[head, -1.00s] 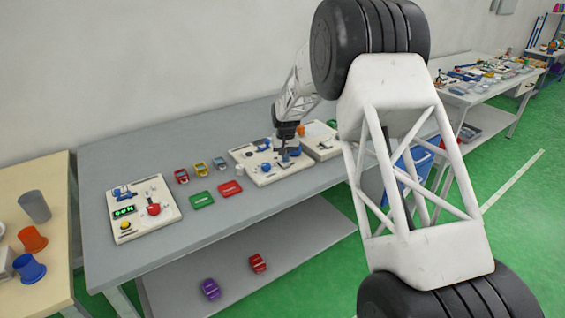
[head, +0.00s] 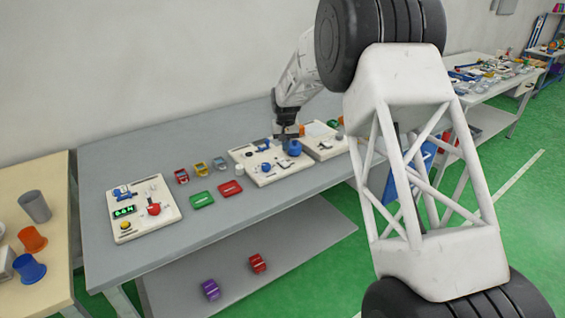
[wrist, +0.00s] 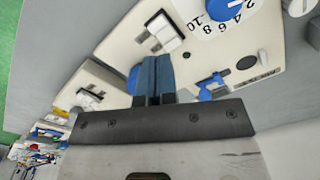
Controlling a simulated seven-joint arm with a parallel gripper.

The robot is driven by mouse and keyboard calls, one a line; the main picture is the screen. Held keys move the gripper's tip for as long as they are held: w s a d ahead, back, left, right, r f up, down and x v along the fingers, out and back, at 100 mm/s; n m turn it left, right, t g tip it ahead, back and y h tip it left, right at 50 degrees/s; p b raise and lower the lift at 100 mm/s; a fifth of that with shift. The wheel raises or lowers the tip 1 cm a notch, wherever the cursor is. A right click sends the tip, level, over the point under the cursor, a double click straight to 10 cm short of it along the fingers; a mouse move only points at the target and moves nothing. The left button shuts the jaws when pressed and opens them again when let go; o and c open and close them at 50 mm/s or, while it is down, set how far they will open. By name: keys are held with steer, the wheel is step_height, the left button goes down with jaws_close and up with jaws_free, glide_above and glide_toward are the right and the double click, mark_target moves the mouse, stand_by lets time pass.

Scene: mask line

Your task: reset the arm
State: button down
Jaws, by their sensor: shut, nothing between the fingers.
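My gripper (head: 287,133) hangs above the middle white panel (head: 270,177) on the grey table, close to a blue part of the panel. In the wrist view my gripper (wrist: 152,66) shows its two dark blue-grey fingers pressed together with nothing between them. Behind the fingers lies the white panel with a blue numbered dial (wrist: 228,12), a white rocker-like block (wrist: 160,30) and a blue lever-like part (wrist: 211,86). A round blue part (wrist: 133,78) is partly hidden by the fingers. My arm hides part of the table's right end.
Left on the table is a white panel (head: 144,208) with a green display and red knob. A blue bin (head: 418,165) stands right. The table's front strip is clear.

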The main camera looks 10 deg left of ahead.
steer(key=shift+r, duration=0.25)
steer(key=s+d+r+m+t, duration=0.1)
steer(key=s+d+r, duration=0.9)
steer(key=s+d, duration=0.2)
steer(key=s+d+r+m, duration=0.1)
steer(key=s+d+r, duration=0.95)
steer(key=s, duration=0.25)
steer(key=s+d+f, duration=0.1)
steer(key=s+d, duration=0.3)
steer(key=s, duration=0.7)
steer(key=s+d+f+t, duration=0.1)
steer(key=s+d, duration=0.4)
steer(key=s, duration=0.7)
steer(key=s+d+f+m, duration=0.1)
steer(key=s+d, duration=0.4)
steer(key=s, duration=0.7)
steer(key=shift+f+t, duration=0.25)
steer(key=shift+t, duration=0.05)
